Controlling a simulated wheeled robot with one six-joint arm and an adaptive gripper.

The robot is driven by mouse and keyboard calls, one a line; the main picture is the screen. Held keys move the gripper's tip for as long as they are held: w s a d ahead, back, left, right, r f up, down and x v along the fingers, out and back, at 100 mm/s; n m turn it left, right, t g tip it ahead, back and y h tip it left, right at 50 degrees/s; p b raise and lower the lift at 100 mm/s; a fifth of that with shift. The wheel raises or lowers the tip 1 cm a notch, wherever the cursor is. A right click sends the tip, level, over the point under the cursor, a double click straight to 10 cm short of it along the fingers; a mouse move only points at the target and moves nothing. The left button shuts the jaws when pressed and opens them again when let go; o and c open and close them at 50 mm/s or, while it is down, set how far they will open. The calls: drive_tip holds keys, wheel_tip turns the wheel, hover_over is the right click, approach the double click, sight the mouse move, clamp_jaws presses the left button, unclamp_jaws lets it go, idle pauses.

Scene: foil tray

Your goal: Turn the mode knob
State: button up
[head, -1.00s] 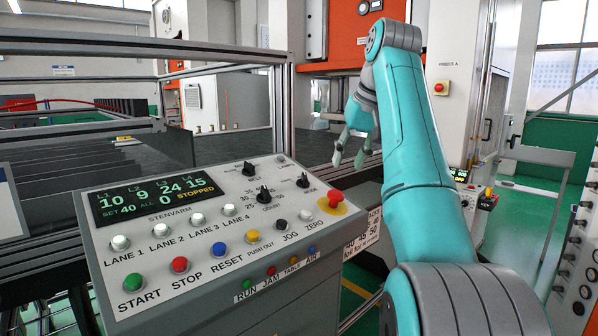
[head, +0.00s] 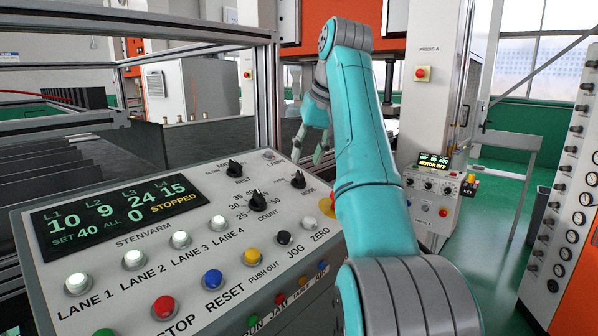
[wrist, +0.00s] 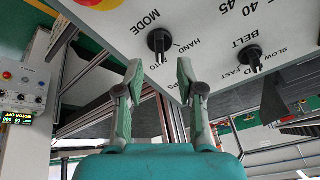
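The mode knob (head: 298,179) is a black knob at the upper right of the grey sloping control panel (head: 130,215). In the wrist view the mode knob (wrist: 159,42) sits beside the upside-down MODE label, just beyond and roughly centred between my fingertips. My gripper (wrist: 159,66) is open and empty, its two green fingers wide apart and pointing towards the panel. In the head view my gripper (head: 308,155) hangs at the panel's far edge, behind the mode knob. I see no contact with the knob. Its exact pointer setting is too small to tell.
The belt knob (head: 235,168) and count knob (head: 258,201) are close to the left. A yellow-based stop button (head: 326,207) is partly hidden by my arm. Several lane buttons line the panel. A metal frame post (head: 267,90) stands behind it.

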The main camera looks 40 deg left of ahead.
sight(301, 174)
drive_tip(key=shift+x, duration=2.7)
drive_tip(key=shift+c, duration=0.2)
clamp_jaws()
